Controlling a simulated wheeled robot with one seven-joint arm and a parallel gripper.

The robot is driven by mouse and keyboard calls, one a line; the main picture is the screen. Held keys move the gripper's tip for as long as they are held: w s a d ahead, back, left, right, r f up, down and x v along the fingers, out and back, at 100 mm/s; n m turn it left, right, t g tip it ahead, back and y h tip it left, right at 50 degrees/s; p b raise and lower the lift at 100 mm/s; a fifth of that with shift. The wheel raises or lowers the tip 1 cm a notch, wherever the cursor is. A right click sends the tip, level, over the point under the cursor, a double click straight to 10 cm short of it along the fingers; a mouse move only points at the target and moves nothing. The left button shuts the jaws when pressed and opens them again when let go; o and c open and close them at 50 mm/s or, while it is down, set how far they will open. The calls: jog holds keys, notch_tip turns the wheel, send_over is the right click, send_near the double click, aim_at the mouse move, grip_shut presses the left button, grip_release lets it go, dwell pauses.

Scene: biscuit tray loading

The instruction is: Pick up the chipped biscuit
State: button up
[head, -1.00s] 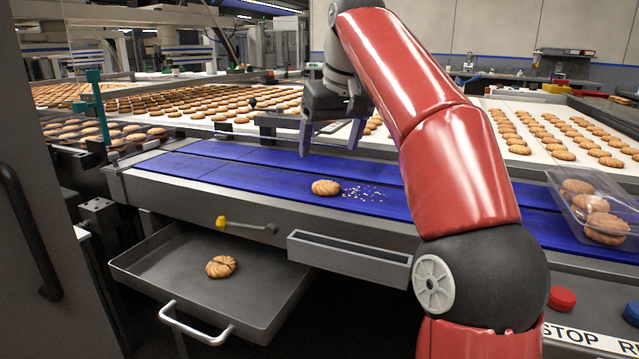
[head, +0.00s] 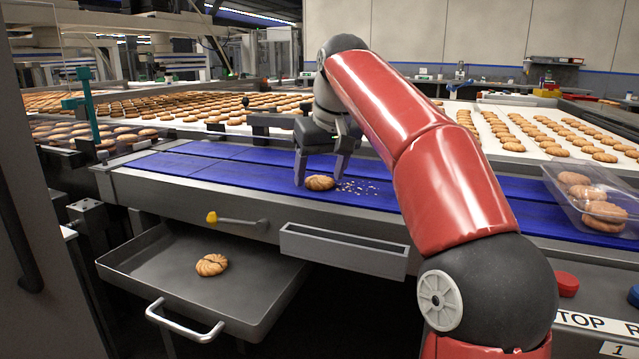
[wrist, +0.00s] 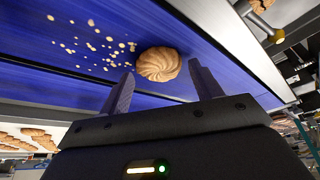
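A ridged golden biscuit (head: 320,183) lies flat on the blue conveyor belt (head: 235,175), with pale crumbs (head: 360,187) scattered to its right. It also shows in the wrist view (wrist: 157,64), just past my fingertips. I cannot make out the chip in its edge. My gripper (head: 321,177) is open, low over the belt, with one finger on each side of the biscuit in the head view. Gaps show beside it and it is not held. Another biscuit (head: 212,265), with a dark line across it, lies in the grey pull-out tray (head: 150,262) below the belt.
A clear plastic pack of biscuits (head: 590,205) sits on the belt at the right. A narrow grey metal bin (head: 343,253) and a yellow-tipped lever (head: 212,218) are on the conveyor's front. Rows of biscuits fill the white belts behind. The blue belt to the left is clear.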

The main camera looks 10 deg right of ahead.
aim_at(320, 178)
jog(key=c, duration=0.4)
jog(key=shift+r, duration=0.1)
jog(key=shift+r+p, duration=2.25)
jog(key=shift+r, duration=2.6)
